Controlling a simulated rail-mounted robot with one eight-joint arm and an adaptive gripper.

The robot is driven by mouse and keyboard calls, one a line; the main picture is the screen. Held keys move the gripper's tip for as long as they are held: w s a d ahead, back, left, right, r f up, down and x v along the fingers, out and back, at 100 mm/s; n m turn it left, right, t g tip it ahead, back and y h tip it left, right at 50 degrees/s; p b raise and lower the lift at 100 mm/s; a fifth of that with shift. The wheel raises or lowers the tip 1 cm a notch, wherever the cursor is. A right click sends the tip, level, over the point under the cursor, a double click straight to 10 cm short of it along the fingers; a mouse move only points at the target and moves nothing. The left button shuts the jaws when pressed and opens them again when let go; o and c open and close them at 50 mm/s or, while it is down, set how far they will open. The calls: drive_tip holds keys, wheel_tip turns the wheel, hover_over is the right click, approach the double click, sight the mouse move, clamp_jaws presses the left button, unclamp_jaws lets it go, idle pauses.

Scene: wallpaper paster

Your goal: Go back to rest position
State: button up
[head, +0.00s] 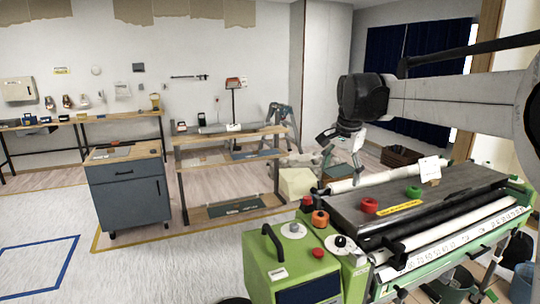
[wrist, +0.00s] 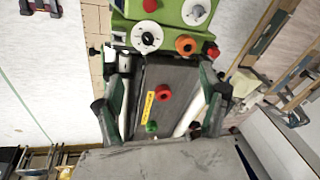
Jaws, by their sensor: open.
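My gripper (head: 342,162) hangs open from my arm in the head view, above the far side of the green wallpaper paster (head: 310,262). In the wrist view, the two fingers of my gripper (wrist: 163,78) are spread wide with nothing between them. The paster's dark top plate (wrist: 150,88) shows beyond them. A red knob (head: 369,206) and a green knob (head: 413,191) stand on the plate beside a yellow label (head: 400,207). The red knob also shows in the wrist view (wrist: 165,92).
A grey cabinet (head: 127,192) and a wooden shelf table (head: 228,145) stand to the left and back. A long workbench (head: 80,120) lines the wall. A white card (head: 429,168) stands on the paster. The floor at the front left is clear.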

drive_tip(key=s+r+n+t, duration=0.1)
drive_tip(key=s+n, duration=0.1)
drive_tip(key=s, duration=0.8)
drive_tip(key=s+f+n+t, duration=0.1)
drive_tip(key=s+f+n, duration=0.2)
drive_tip(key=s, duration=1)
drive_tip(key=s+f+n+t, duration=0.2)
drive_tip(key=s+f+n, duration=0.2)
drive_tip(key=s+f, duration=0.5)
drive_tip(key=s, duration=0.4)
drive_tip(key=shift+s+f, duration=0.25)
drive_tip(key=shift+s, duration=0.15)
